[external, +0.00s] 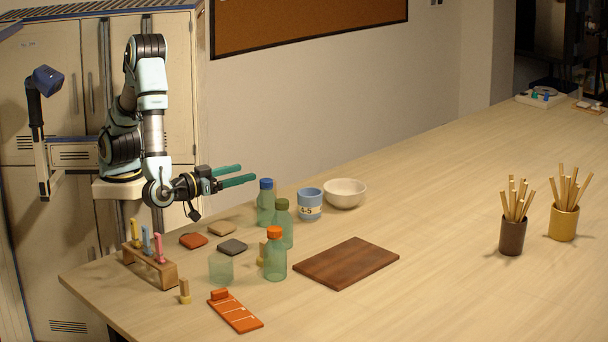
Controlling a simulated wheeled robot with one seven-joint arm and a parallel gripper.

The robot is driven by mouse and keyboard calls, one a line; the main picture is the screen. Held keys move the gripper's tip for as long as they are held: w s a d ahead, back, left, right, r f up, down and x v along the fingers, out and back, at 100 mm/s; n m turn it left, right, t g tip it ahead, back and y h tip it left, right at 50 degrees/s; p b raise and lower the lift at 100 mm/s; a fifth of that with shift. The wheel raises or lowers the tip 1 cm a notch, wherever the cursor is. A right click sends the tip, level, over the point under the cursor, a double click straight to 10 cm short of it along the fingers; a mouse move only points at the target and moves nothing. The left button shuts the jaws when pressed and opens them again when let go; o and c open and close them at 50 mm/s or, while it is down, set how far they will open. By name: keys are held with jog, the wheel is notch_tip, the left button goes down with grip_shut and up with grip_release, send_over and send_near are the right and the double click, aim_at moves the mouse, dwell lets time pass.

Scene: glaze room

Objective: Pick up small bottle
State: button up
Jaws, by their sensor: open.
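Three translucent green bottles stand upright in a row on the table in the external view: a blue-capped bottle (266,205) at the back, a green-capped bottle (282,226) in the middle and an orange-capped bottle (274,259) in front. They look close in size, and I cannot tell which is the small bottle. My gripper (247,174) has its two green fingers spread apart and pointing right. It is empty. Its fingertips show just above and left of the blue cap in the picture; I cannot tell the exact distance.
A blue-white cup (310,205) and white bowl (345,192) stand right of the bottles.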

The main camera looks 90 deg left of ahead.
aim_at(262, 183)
jog(key=w+a+f, duration=0.1)
jog(key=w+a+f+p, duration=0.1)
jog(key=w, duration=0.1)
jog(key=w+a+f, duration=0.1)
jog(key=w+f, duration=0.1)
jog(key=shift+a+f+p, duration=0.1)
jog(key=shift+p, duration=0.3)
jog(key=p+x, duration=0.2)
jog(key=x, duration=0.2)
jog(key=shift+p, duration=0.3)
jog(key=shift+w+a, duration=0.25)
jog(key=shift+w, duration=0.35)
jog(key=shift+c, duration=0.4)
grip_shut()
